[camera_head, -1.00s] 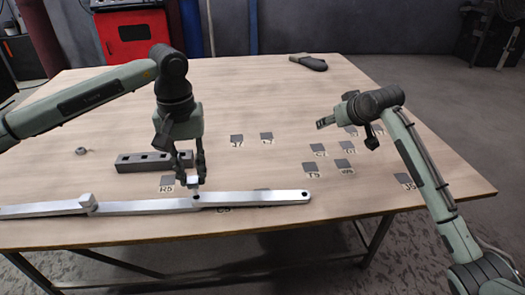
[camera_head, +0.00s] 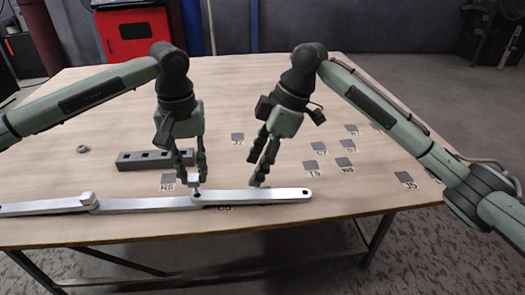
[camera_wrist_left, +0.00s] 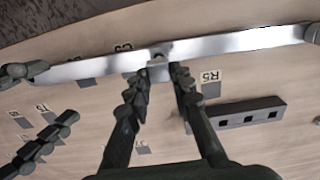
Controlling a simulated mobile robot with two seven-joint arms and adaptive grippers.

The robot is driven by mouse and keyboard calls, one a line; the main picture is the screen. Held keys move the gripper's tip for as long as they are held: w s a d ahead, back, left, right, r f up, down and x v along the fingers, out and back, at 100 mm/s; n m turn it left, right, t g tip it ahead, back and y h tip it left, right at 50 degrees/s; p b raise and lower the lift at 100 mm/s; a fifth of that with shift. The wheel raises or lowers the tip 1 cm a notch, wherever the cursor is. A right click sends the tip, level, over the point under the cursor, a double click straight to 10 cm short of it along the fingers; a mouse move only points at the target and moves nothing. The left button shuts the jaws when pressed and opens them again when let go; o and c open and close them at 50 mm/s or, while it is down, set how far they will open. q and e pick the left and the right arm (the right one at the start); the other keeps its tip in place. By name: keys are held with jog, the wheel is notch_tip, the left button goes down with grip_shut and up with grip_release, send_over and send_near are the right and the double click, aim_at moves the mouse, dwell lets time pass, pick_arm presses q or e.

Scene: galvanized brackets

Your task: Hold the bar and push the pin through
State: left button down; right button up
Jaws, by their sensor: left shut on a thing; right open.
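A silvery flat bar (camera_head: 285,196) lies near the table's front edge. Its left end, with a dark hole, overlaps a second silvery bar (camera_head: 145,205) running left. My left gripper (camera_head: 191,177) is shut on a small pale metal pin (camera_head: 194,181) above this overlap. The pin also shows between the fingertips in the left wrist view (camera_wrist_left: 157,68). I cannot tell whether its lower end is in the hole. My right gripper (camera_head: 255,174) is open, fingertips just behind the right bar; contact is unclear. Its fingers also show at the left of the wrist view.
A dark block with square holes (camera_head: 155,161) stands behind the bars. Another joint with a metal block (camera_head: 87,199) is at left. A small ring (camera_head: 83,149) lies farther back. Several grey labelled squares are spread at right. The table's back is mostly clear.

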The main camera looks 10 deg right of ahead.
aim_at(241, 195)
jog(key=x, duration=0.8)
jog(key=shift+a+f, duration=0.1)
jog(key=shift+f, duration=0.1)
jog(key=shift+c, duration=0.5)
grip_shut()
pick_arm(q)
jog(key=shift+f, duration=1.65)
dwell(1.3)
jog(key=c, duration=1.3)
grip_release()
jog(key=shift+o, duration=0.2)
